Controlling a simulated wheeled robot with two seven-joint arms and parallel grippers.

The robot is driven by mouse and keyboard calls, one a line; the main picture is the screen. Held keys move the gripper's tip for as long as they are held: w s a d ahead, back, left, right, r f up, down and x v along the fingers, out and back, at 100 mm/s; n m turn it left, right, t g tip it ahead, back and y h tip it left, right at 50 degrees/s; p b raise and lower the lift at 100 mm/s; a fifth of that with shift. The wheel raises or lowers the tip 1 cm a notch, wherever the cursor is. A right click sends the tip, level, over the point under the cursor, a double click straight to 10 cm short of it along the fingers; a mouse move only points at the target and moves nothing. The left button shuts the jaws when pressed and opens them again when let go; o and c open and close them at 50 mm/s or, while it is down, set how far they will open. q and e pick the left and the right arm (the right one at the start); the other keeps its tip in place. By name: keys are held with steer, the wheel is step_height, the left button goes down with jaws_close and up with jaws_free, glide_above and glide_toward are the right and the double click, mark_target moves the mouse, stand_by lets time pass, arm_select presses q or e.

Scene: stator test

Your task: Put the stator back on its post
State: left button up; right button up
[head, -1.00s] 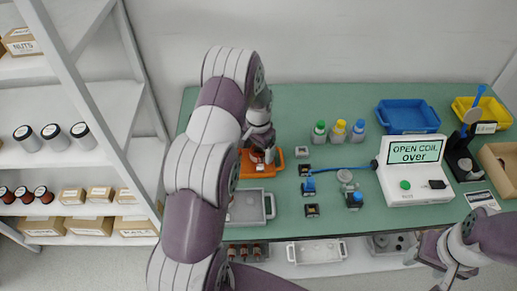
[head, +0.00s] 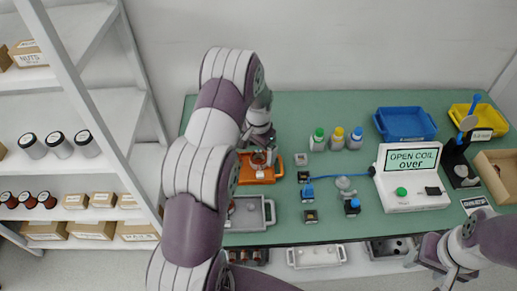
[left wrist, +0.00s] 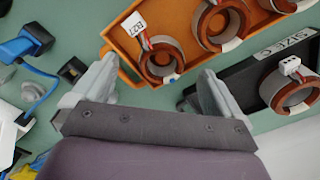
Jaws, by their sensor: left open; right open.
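A copper-brown stator (left wrist: 146,66) with a white tag marked B27 sits at the near corner of the orange tray (left wrist: 128,62), which also shows in the head view (head: 265,180). My left gripper (left wrist: 158,68) is open, with one finger on each side of this stator in the picture; I cannot tell if they touch it. In the head view my left gripper (head: 261,158) is over the orange tray. Other stators (left wrist: 208,28) are in the same tray. I cannot make out a post under the stator. My right gripper (head: 447,272) is at the lower right, away from the tray, its fingers partly cut off.
A black labelled tray (left wrist: 228,88) with another stator (left wrist: 285,90) lies beside the orange one. A grey tray (head: 268,222) is in front. A white tester (head: 410,195) reads "OPEN COIL over". Small blocks, bottles, and blue (head: 405,124) and yellow bins stand to the right.

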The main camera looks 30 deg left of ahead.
arm_select(q)
step_height(320, 180, up, 13)
steer(key=b, duration=0.2)
steer(key=shift+f, duration=0.15)
stand_by(0.5)
steer(key=s+d+n, duration=0.1)
steer(key=s+d, duration=0.2)
steer(key=s, duration=0.3)
steer(key=s+d+f+n, duration=0.1)
steer(key=s+d, duration=0.3)
steer(key=s, duration=0.3)
steer(key=s+d+n+t, duration=0.1)
steer(key=s+d, duration=0.3)
steer(key=s, duration=0.2)
steer(key=shift+s+f, duration=0.25)
steer(key=shift+s, duration=0.05)
steer(key=shift+w, duration=0.1)
